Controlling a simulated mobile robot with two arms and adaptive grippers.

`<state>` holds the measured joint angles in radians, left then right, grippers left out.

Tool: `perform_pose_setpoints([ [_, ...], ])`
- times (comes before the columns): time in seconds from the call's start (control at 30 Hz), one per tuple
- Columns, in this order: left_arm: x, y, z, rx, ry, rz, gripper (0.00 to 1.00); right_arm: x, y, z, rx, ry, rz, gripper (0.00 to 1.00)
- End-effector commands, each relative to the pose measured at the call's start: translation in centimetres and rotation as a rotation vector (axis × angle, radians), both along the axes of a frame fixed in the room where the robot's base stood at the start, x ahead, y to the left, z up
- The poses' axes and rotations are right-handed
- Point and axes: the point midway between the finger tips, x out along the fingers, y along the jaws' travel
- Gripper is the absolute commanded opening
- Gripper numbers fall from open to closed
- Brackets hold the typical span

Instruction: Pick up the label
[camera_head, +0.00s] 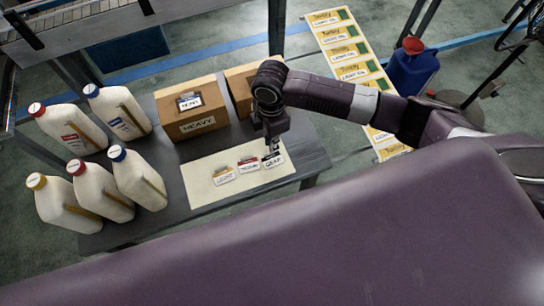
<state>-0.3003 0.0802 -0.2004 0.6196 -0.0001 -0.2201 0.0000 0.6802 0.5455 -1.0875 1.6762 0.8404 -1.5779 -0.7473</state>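Three small labels lie in a row on a cream sheet (205,191) on the dark table: a yellow-topped one (223,176), a red-topped one (249,165) and a black-topped one (272,161). My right gripper (271,146) points down just over the black-topped label and hides part of its upper edge. I cannot tell whether the fingers touch it, or whether they are open or shut. My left gripper is not in view.
A cardboard box (199,123) marked HEAVY and a second box (240,92) stand behind the sheet. Several white jugs (68,127) with coloured caps stand at left. A blue jug (411,70) and a yellow label strip (343,48) are at right.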

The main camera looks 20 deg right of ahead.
Motion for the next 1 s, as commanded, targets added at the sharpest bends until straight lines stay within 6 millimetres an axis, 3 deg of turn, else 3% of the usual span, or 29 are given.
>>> perform_pose_setpoints([
  [0.4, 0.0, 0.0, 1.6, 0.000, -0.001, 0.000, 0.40, 0.3, 0.5, -4.5, 0.000, -0.001, -0.001, 0.12],
  [0.67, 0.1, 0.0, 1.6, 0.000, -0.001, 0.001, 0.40, 0.3, 0.5, -4.8, 0.001, -0.002, 0.000, 0.12],
  [0.8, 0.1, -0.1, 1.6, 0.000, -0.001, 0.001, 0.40, 0.3, 0.5, -4.8, 0.001, -0.002, -0.001, 0.00],
  [1.0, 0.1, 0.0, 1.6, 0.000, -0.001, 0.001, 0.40, 0.3, 0.5, -4.8, 0.000, -0.002, -0.001, 0.00],
])
